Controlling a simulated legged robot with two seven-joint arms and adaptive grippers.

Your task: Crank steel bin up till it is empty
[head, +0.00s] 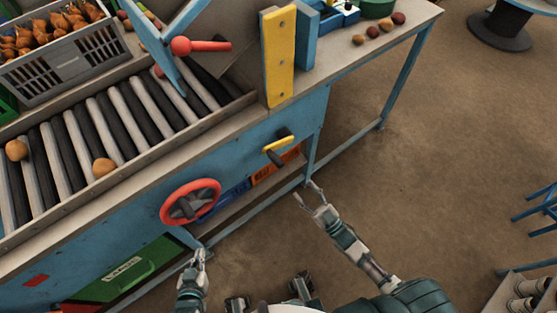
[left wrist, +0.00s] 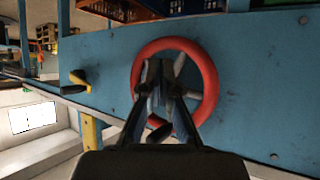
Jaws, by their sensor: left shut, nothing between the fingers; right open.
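A red handwheel (head: 167,208) is mounted on the blue front panel of the bench. A crank with a yellow grip (head: 278,145) sticks out of the panel to its right. My left gripper (head: 199,256) is shut and empty, below the handwheel in the head view. In the left wrist view my left gripper (left wrist: 162,82) shows in front of the handwheel (left wrist: 212,85); I cannot tell whether they touch. My right gripper (head: 309,196) is open and empty, below and right of the yellow-gripped crank.
A roller conveyor (head: 75,135) carries a few round brown items. A grey crate (head: 70,60) of onion-like produce stands behind it. A blue frame and red-knobbed lever (head: 200,46) rise over the rollers. Open floor (head: 440,150) lies to the right, with blue stools at the edge.

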